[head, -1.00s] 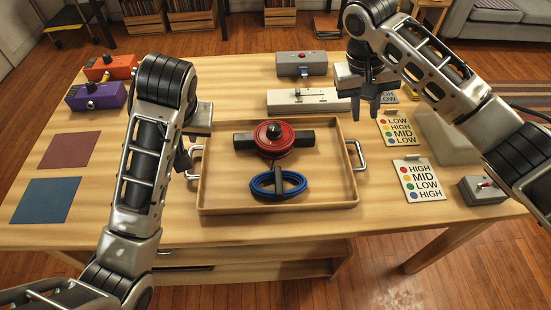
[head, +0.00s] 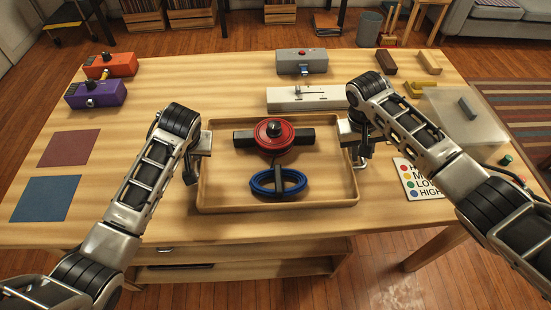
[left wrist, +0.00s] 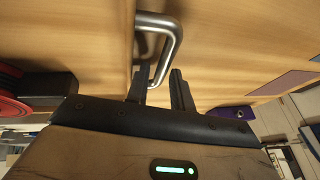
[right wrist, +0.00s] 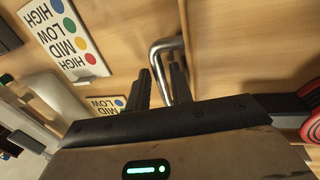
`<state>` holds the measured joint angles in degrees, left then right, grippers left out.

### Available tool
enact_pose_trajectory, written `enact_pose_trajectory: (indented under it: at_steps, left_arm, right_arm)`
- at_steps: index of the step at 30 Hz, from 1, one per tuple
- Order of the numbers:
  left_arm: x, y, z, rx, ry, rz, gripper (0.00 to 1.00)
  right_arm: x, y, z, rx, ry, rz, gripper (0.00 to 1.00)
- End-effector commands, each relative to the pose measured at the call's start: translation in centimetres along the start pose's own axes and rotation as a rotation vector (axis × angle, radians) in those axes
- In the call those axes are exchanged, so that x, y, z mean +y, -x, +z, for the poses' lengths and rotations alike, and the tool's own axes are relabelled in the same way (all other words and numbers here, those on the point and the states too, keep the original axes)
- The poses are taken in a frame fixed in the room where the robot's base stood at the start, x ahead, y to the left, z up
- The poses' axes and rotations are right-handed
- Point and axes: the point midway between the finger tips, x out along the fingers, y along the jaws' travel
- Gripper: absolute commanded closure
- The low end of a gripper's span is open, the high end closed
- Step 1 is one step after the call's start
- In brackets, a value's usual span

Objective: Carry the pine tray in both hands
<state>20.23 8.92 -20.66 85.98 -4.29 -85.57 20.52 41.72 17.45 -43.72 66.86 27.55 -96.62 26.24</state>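The pine tray (head: 278,207) lies on the wooden table, with a red round device with black side bars (head: 274,135) and a blue cable coil (head: 278,182) in it. My left gripper (head: 190,170) is at the tray's left end. In the left wrist view its fingers (left wrist: 160,88) are apart, with the end of the metal handle (left wrist: 172,45) showing between them. My right gripper (head: 364,158) is at the right end. In the right wrist view its fingers (right wrist: 161,88) are apart, with the right metal handle (right wrist: 157,55) between them. The head view mostly hides both handles.
A white box (head: 306,98) and a grey box (head: 302,61) stand behind the tray. Orange (head: 110,65) and purple (head: 96,93) boxes are at the back left, above red (head: 69,148) and blue (head: 46,199) mats. A label card (head: 408,178) lies to the right. Table space before the tray is clear.

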Motion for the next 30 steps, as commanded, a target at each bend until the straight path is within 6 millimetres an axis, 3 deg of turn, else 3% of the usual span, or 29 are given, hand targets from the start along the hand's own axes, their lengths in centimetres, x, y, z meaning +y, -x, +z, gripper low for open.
enact_pose_trajectory:
  at_steps: [11,12,14,15,30]
  left_arm:
    - [0.0,-0.6,0.0,0.0,0.0,0.0,0.77]
    - [0.0,-0.6,0.0,0.0,0.0,0.0,0.8]
    - [0.0,-0.6,0.0,0.0,0.0,0.0,0.96]
    - [0.0,-0.6,0.0,0.0,0.0,0.0,1.0]
    - [-0.2,0.4,-0.5,0.003,0.0,0.0,1.0]
  right_arm:
    - [-0.1,-0.6,0.0,0.0,0.001,0.0,0.78]
    - [-0.1,-0.6,0.0,0.0,0.001,0.0,0.8]
    - [-0.1,-0.6,0.0,0.0,0.001,0.0,0.97]
    - [-0.1,-0.6,0.0,0.0,0.001,0.0,1.0]
    - [0.2,0.5,-0.1,0.002,0.0,-0.001,1.0]
